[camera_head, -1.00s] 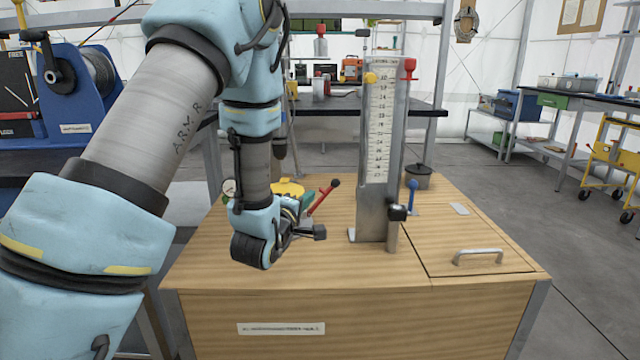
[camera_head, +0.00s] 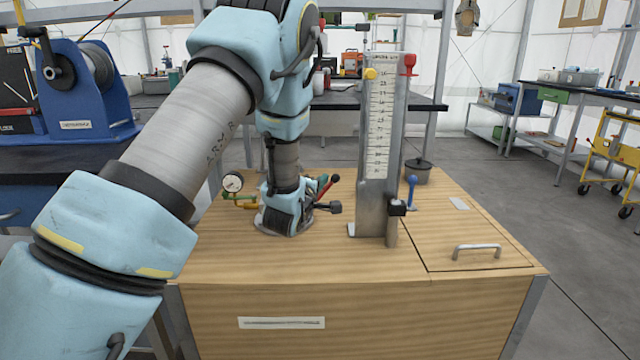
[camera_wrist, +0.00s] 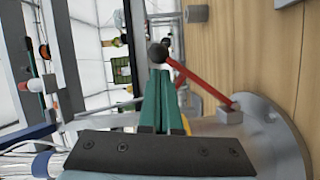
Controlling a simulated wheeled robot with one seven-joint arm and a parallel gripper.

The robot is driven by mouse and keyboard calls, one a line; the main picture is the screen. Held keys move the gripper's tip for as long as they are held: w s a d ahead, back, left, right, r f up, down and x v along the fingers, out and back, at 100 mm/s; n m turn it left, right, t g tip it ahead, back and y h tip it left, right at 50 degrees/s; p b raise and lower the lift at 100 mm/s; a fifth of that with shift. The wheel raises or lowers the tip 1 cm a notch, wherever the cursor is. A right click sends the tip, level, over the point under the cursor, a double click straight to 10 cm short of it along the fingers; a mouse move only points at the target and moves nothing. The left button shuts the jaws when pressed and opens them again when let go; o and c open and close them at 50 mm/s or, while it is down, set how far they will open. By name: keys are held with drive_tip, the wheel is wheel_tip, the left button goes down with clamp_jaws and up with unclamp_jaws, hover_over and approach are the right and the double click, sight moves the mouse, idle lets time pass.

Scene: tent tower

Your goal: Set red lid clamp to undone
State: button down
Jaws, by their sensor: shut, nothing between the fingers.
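The red lid clamp is a red lever (camera_wrist: 198,84) with a black ball knob (camera_wrist: 157,53). In the wrist view it slants from a small grey block (camera_wrist: 229,113) on a round metal plate (camera_wrist: 275,138) up to the knob. In the head view the red lever (camera_head: 326,188) shows just right of my wrist, partly hidden. My gripper (camera_wrist: 160,72) has green fingers, shut together and empty. Their tips are right at the knob in the picture, on the lever's left side. I cannot tell whether they touch it.
A tall metal column with a scale (camera_head: 378,150) stands right of my wrist, close by. A dial gauge (camera_head: 233,182) is on the left. A blue lever (camera_head: 411,190) and a dark pot (camera_head: 418,171) stand beyond the column. The wooden bench front (camera_head: 350,265) is clear.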

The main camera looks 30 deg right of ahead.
drive_tip(key=shift+s+d+f+m, duration=0.15)
drive_tip(key=shift+s+d+m, duration=0.05)
drive_tip(key=shift+d+m, duration=0.2)
idle(0.3)
drive_tip(key=shift+s+d+f+m+y, duration=0.3)
drive_tip(key=shift+d+f+m+y, duration=0.1)
drive_tip(key=shift+d+m+y, duration=0.25)
drive_tip(key=d+f+m+y+b, duration=0.1)
drive_tip(key=f+m, duration=0.1)
drive_tip(key=s+d+f+m+y+b, duration=0.1)
drive_tip(key=f+m, duration=0.1)
drive_tip(key=shift+s+d+m, duration=0.2)
drive_tip(key=shift+d+m, duration=0.05)
drive_tip(key=shift+d, duration=0.15)
drive_tip(key=shift+d+f+b, duration=0.1)
drive_tip(key=shift+f+b, duration=0.3)
drive_tip(key=shift+b, duration=0.05)
drive_tip(key=shift+s+d+f, duration=0.1)
drive_tip(key=shift+s, duration=0.1)
